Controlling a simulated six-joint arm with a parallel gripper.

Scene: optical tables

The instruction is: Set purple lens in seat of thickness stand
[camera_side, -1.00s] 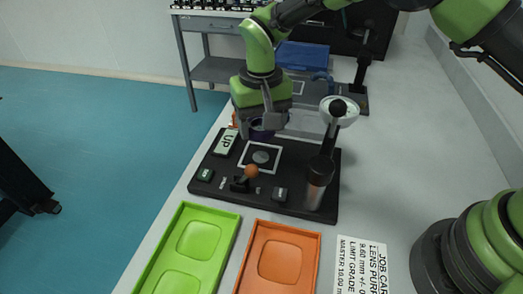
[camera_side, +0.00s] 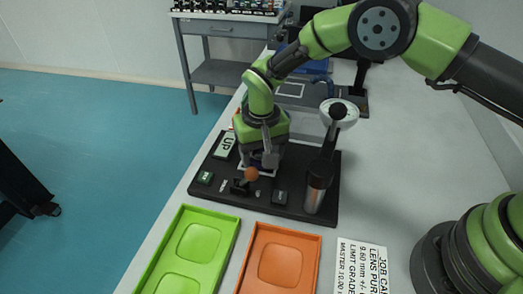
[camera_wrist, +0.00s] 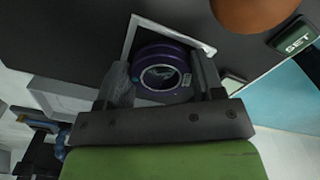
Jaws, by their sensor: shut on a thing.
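My gripper (camera_wrist: 163,84) is shut on the purple lens (camera_wrist: 146,54), a dark purple ring with a clear centre, seen between the two fingers in the wrist view. In the side view my gripper (camera_side: 262,160) is low over the white-framed square on the black base of the thickness stand (camera_side: 318,215). The lens is mostly hidden behind the gripper there. The white frame (camera_wrist: 128,38) shows around the lens in the wrist view. I cannot tell whether the lens touches the seat.
The stand's post with its round dial (camera_side: 338,112) rises just right of my gripper.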

